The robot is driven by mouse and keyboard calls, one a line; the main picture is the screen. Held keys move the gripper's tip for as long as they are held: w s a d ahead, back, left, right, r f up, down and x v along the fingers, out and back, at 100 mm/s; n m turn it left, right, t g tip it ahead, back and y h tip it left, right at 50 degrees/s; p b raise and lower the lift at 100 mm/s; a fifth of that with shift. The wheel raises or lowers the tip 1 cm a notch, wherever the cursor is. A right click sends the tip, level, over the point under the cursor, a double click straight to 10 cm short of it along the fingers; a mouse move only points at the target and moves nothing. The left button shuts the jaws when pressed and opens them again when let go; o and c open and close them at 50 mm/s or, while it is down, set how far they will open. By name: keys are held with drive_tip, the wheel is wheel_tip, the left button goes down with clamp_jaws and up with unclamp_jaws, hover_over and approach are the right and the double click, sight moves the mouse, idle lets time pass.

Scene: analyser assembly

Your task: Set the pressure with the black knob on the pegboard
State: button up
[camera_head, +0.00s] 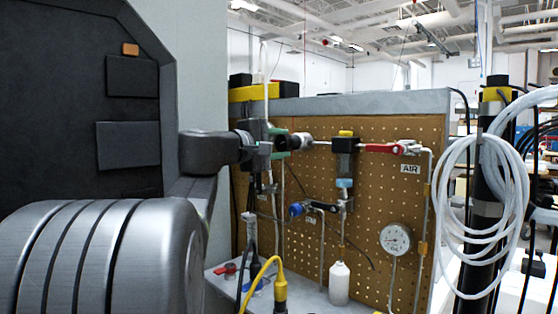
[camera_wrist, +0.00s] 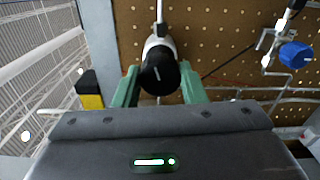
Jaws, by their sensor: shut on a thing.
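The black knob (camera_wrist: 160,75) is on a white and black fitting at the pegboard (camera_head: 380,215). In the wrist view the two green fingers of my gripper (camera_wrist: 159,80) stand on either side of it, shut on it. In the head view my gripper (camera_head: 270,138) reaches the knob (camera_head: 282,142) at the left part of the board, and the fingers partly hide it. A round white pressure gauge (camera_head: 396,238) with a red mark is low on the right of the board. Its reading is too small to tell.
A red-handled valve (camera_head: 385,149) sits by the AIR label (camera_head: 411,169). A blue knob (camera_head: 296,209) is lower left of it. A white bottle (camera_head: 339,284) hangs below. A yellow cable (camera_head: 262,280) rises at the front. Coiled white tubing (camera_head: 485,200) hangs at the right.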

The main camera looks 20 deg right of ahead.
drive_tip(key=m+b, duration=0.6)
drive_tip(key=shift+f, duration=0.35)
drive_tip(key=m+b, duration=0.4)
drive_tip(key=m, duration=0.2)
drive_tip(key=shift+m, duration=0.4)
drive_tip(key=m+b, duration=0.1)
drive_tip(key=m, duration=0.1)
drive_tip(key=shift+r+m, duration=0.1)
drive_tip(key=shift+m, duration=0.2)
drive_tip(key=m, duration=0.3)
drive_tip(key=shift+r+m, duration=0.1)
drive_tip(key=shift+m, duration=0.3)
drive_tip(key=m, duration=0.6)
drive_tip(key=shift+w, duration=0.1)
drive_tip(key=shift+m, duration=0.4)
drive_tip(key=o, duration=1)
